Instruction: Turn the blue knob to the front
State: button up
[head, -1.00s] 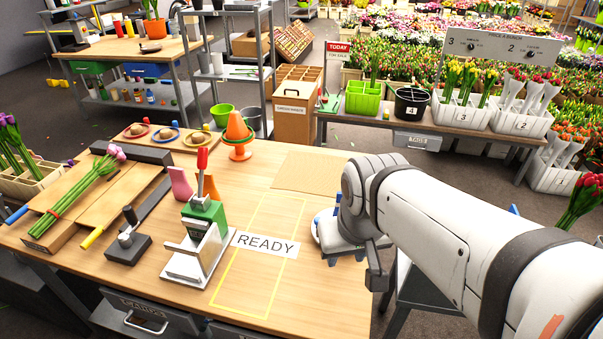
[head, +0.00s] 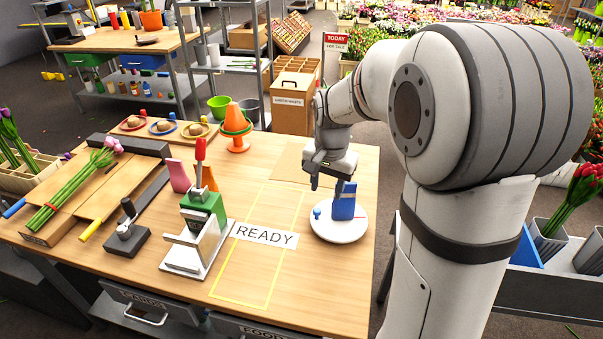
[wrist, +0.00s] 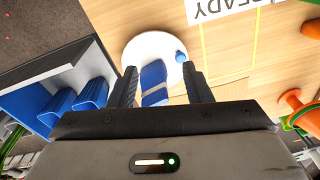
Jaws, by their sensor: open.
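A round white turntable (head: 345,231) sits at the right edge of the wooden table. A small blue ball-shaped knob (head: 317,212) is at its left rim in the head view; the wrist view also shows the knob (wrist: 181,57). A taller blue block (head: 343,204) stands upright on the turntable and also shows in the wrist view (wrist: 153,80). My gripper (head: 327,184) points down, open and empty, above the far side of the turntable. In the wrist view the blue block appears between my fingers (wrist: 159,72), with the knob just beyond the right fingertip.
A READY label (head: 265,236) and a yellow outlined area lie left of the turntable. A green-and-white press (head: 203,215) and an orange cone (head: 235,120) stand farther left. A cardboard bin (head: 293,100) stands behind the table.

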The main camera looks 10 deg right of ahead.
aim_at(317, 210)
jog(key=w+f+m, duration=0.1)
jog(key=w+f, duration=0.2)
jog(key=w+f+m, duration=0.1)
jog(key=w+f, duration=0.1)
jog(key=w, duration=0.1)
jog(key=w+f+m+g, duration=0.1)
jog(key=w+f, duration=0.2)
jog(key=shift+w+d+f+m, duration=0.15)
jog(key=shift+f+m, duration=0.15)
jog(key=shift+f, duration=0.05)
jog(key=shift+w+f, duration=0.15)
jog(key=shift+f, duration=0.55)
notch_tip(317, 210, down, 7)
jog(key=shift+r+p, duration=0.1)
jog(key=shift+p, duration=0.3)
jog(key=shift+c, duration=0.4)
grip_shut()
